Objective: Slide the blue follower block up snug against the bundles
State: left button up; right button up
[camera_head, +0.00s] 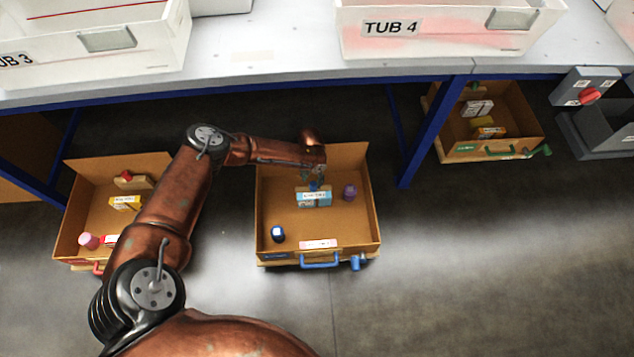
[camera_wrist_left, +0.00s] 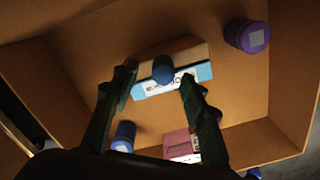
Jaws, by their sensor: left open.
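The follower block (camera_wrist_left: 178,52), a tan wooden block with a blue knob (camera_wrist_left: 163,68), stands in the middle drawer (camera_head: 262,215). In the head view my gripper and arm largely hide it. A light blue bundle (camera_head: 314,200) with a white label lies along its near side; it also shows in the left wrist view (camera_wrist_left: 180,82). Whether block and bundle touch is hard to tell. My left gripper (camera_head: 313,177) is open over the block, its fingers on either side of the knob in the left wrist view (camera_wrist_left: 158,74). My right gripper is out of view.
The drawer also holds a purple cylinder (camera_head: 349,192), a dark blue cylinder (camera_head: 277,234) and a pink labelled packet (camera_head: 318,244). Its front has a blue handle (camera_head: 320,261). Other drawers stand left (camera_head: 75,212) and right (camera_head: 520,110), and a table edge (camera_head: 260,84) lies behind.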

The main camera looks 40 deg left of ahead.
aim_at(313, 183)
pick_arm(q)
jog(key=shift+w+d+f+b, duration=0.15)
jog(key=shift+f+b, duration=0.4)
jog(key=shift+f, duration=1.4)
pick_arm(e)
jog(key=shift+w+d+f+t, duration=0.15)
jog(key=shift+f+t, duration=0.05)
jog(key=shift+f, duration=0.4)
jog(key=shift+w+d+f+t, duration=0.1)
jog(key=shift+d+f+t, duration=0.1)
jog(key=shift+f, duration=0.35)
pick_arm(q)
jog(key=shift+r, duration=0.1)
jog(key=shift+c, duration=0.4)
grip_shut()
